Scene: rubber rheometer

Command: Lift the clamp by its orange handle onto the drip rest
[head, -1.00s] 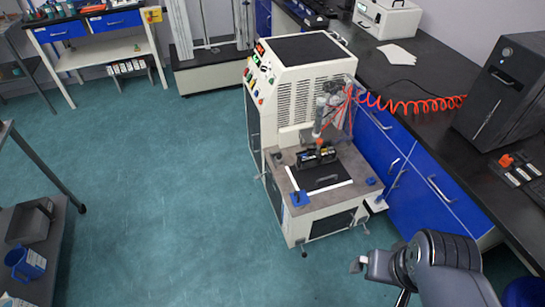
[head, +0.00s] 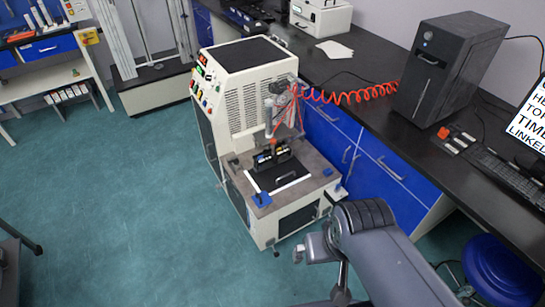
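The rheometer (head: 238,100) is a white cabinet with a low worktable (head: 300,191) in front. A dark block-like piece (head: 272,159) sits on that worktable, with a small orange-red part (head: 268,141) just above it, below the upright cylinder. This may be the clamp and its orange handle; it is too small to be sure. A small pale ledge (head: 341,193) at the worktable's right side may be the drip rest; I cannot tell. My gripper (head: 303,253) is at the lower middle, in front of the rheometer and apart from it. Its fingers are not clear, and I see nothing held.
A black bench (head: 375,125) with blue drawers runs along the right, carrying a black computer tower (head: 447,68), a keyboard and small red-and-grey items (head: 455,138). A coiled orange hose (head: 350,96) hangs beside the rheometer. A blue stool (head: 495,270) stands lower right. Floor at left is open.

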